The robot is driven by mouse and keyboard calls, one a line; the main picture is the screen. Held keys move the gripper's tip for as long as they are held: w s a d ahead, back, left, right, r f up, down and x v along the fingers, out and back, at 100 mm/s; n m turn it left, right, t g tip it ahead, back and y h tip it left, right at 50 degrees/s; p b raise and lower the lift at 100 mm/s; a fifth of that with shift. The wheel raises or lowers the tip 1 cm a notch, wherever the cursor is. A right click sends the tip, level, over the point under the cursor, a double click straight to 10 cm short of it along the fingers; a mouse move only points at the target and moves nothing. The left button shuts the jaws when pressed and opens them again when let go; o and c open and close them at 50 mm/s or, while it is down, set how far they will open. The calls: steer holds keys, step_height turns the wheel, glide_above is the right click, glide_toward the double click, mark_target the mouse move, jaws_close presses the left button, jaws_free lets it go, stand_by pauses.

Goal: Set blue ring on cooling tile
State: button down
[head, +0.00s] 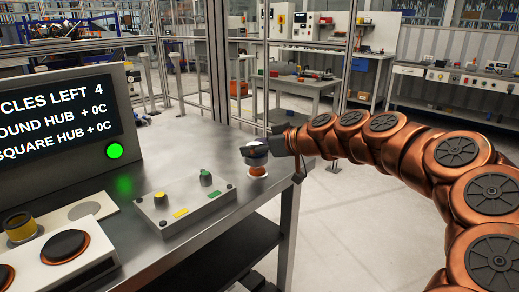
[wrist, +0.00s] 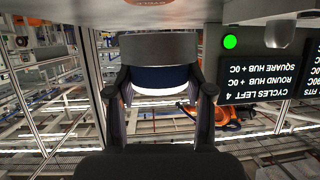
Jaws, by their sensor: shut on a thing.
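My gripper (head: 262,147) reaches in from the right over the bench's right edge. It is shut on the blue ring (head: 256,160), a dark blue band that also shows between the fingers in the wrist view (wrist: 160,76). The fingers hide part of the ring. A small orange-and-white piece (head: 257,171) is just below it at the bench edge; I cannot tell whether they touch. No tile is labelled as the cooling tile. A pale plate (head: 108,207) at left has a flat grey disc and a yellow-and-black ring (head: 19,226).
A white block (head: 95,258) with dark, orange-rimmed round pads stands at front left. A control box (head: 184,205) with yellow and green knobs lies between it and my gripper. The screen (head: 60,120) reads "CYCLES LEFT 4", with a green lamp. Bare bench lies behind the box.

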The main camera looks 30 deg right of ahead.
steer(key=w+d, duration=0.5)
steer(key=shift+w+d+f, duration=0.2)
steer(key=shift+f, duration=0.15)
steer(key=shift+f+b, duration=0.3)
steer(key=shift+f, duration=1.45)
steer(key=shift+f, duration=0.15)
steer(key=shift+c, duration=2.2)
jaws_free()
